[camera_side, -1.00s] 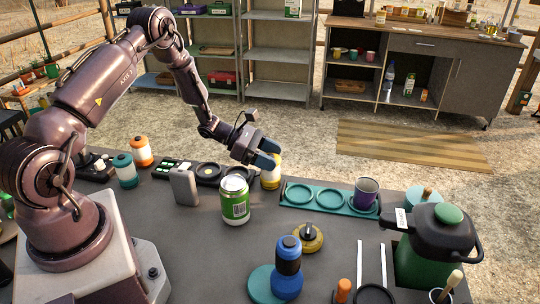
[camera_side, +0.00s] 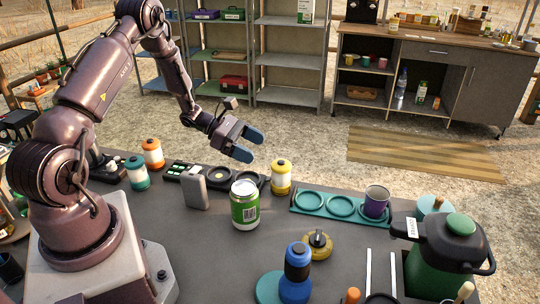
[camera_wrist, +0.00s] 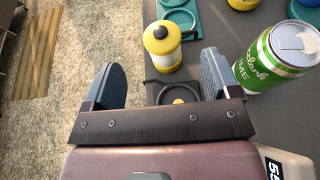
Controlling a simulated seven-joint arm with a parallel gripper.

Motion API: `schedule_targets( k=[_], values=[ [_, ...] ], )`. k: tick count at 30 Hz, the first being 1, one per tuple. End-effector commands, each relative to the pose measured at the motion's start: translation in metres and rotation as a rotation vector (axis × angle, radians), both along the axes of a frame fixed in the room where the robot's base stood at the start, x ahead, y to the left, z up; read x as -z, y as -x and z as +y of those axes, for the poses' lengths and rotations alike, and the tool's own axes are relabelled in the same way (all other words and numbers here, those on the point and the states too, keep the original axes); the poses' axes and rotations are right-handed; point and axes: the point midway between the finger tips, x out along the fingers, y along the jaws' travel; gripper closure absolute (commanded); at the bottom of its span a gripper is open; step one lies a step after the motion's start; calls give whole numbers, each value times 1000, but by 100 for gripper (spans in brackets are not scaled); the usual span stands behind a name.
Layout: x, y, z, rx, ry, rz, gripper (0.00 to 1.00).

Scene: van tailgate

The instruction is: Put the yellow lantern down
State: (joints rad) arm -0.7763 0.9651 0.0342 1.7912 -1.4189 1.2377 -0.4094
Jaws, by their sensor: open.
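The yellow lantern (camera_side: 281,177), with a yellow cap and base and a pale middle, stands upright on the grey table. It is just past the right end of the black tray (camera_side: 240,175), to the left of the teal tray. My gripper (camera_side: 246,145) is open and empty, above and to the left of the lantern, apart from it.
A green-and-white can (camera_side: 244,205) stands in front of the black tray. A grey flat case (camera_side: 194,191), orange lantern (camera_side: 153,153) and teal lantern (camera_side: 137,173) stand to the left. The teal tray (camera_side: 318,217) holds a purple mug (camera_side: 376,201).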

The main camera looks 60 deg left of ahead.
Motion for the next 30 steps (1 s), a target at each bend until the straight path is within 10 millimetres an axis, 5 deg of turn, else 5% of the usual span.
schedule_targets(
  k=[6, 11, 19, 24, 30],
  values=[
    [-11, 19, 19, -1, -1, 0, 18],
    [-32, 19, 7, 81, -60, -16, 18],
    [-126, 39, -84, 593, -478, -149, 18],
    [-173, 77, -134, 939, -802, -281, 18],
    [-211, 130, -168, 1300, -1212, -473, 18]
  ],
)
